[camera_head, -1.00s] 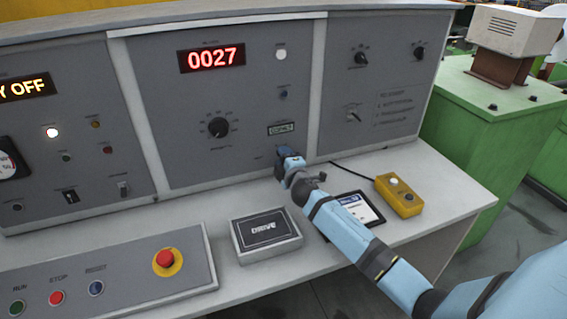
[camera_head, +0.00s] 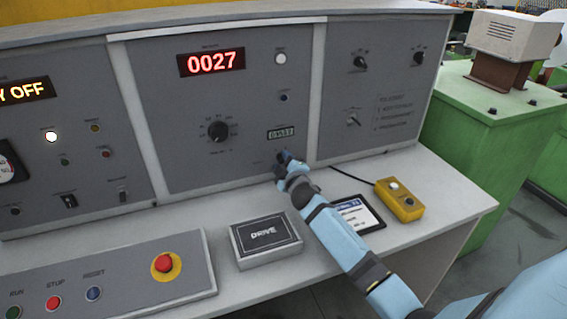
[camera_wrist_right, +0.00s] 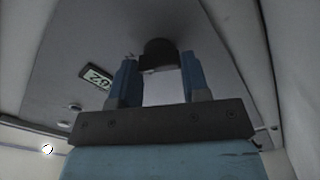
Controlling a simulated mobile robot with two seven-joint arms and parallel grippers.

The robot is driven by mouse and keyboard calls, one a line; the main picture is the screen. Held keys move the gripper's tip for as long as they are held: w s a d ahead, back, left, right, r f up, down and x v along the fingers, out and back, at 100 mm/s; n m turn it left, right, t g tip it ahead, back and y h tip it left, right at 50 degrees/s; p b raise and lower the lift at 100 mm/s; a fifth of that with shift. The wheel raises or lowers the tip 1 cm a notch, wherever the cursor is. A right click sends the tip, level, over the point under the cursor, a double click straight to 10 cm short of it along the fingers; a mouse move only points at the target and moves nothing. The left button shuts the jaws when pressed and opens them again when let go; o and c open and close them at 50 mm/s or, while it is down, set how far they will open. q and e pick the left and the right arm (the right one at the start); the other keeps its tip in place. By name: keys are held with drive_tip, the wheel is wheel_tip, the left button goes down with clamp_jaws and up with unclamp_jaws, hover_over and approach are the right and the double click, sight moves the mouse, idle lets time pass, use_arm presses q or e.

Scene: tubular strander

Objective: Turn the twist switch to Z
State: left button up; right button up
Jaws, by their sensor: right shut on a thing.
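A dark round knob, which I take for the twist switch, is on the lower right of the middle grey panel. In the right wrist view the black knob (camera_wrist_right: 159,52) sits between the tips of the two blue fingers. My right gripper (camera_head: 284,158) is at the panel just below the small counter window (camera_head: 281,132), shut on the knob; it also shows in the wrist view (camera_wrist_right: 158,72). In the head view the gripper covers the knob, so its pointer and its S or Z marks cannot be read. My left gripper is not in view.
The DRIVE box (camera_head: 265,241), a tablet (camera_head: 357,214) and a yellow box (camera_head: 399,200) lie on the desk near my right arm. A large black dial (camera_head: 218,131) is to the left. A red emergency button (camera_head: 165,263) is at the front left.

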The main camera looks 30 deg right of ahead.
drive_tip(key=o, duration=0.8)
drive_tip(key=shift+o, duration=0.6)
drive_tip(key=v, duration=1.2)
drive_tip(key=shift+s+a, duration=0.1)
drive_tip(key=shift+s, duration=0.05)
drive_tip(key=shift+s+a, duration=0.15)
drive_tip(key=shift+s, duration=0.55)
